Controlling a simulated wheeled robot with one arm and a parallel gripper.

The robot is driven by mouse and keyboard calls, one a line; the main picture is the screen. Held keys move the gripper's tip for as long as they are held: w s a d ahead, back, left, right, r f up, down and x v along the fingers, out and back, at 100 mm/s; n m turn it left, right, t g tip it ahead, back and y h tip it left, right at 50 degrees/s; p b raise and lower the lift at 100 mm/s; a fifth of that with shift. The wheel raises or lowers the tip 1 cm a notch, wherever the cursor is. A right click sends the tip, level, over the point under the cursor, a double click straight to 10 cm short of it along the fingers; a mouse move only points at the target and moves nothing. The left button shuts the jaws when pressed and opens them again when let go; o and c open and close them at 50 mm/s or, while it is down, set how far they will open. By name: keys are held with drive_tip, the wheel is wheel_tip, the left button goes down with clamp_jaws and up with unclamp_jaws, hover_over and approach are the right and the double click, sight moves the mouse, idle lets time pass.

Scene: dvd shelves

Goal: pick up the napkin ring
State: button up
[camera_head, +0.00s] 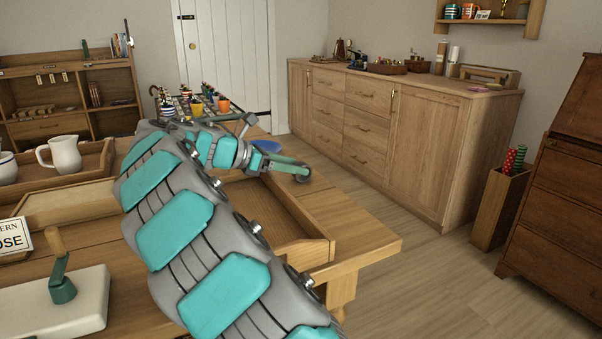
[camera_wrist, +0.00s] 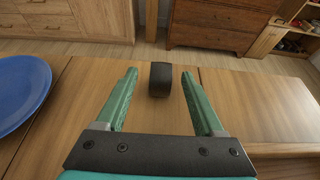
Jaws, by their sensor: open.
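A small dark napkin ring (camera_wrist: 160,80) stands on the wooden table top near its far edge in the wrist view. My gripper (camera_wrist: 159,73) is open, with its two green fingers on either side of the ring in the picture. A gap shows between the ring and each finger. Whether the fingers are down at the ring's height I cannot tell. In the head view my gripper (camera_head: 288,166) is over the table's right part, beyond my arm. A small dark round shape at its tip there may be the ring, but this is unclear.
A blue plate (camera_wrist: 20,92) lies left of my gripper. An open wooden tray (camera_head: 290,250) is on the table nearer the head camera. Plant pots (camera_head: 197,107) stand farther back. Floor (camera_head: 400,230) lies beyond the table edge, before a sideboard (camera_head: 430,140).

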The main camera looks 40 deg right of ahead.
drive_tip(key=shift+x, duration=0.9)
clamp_jaws()
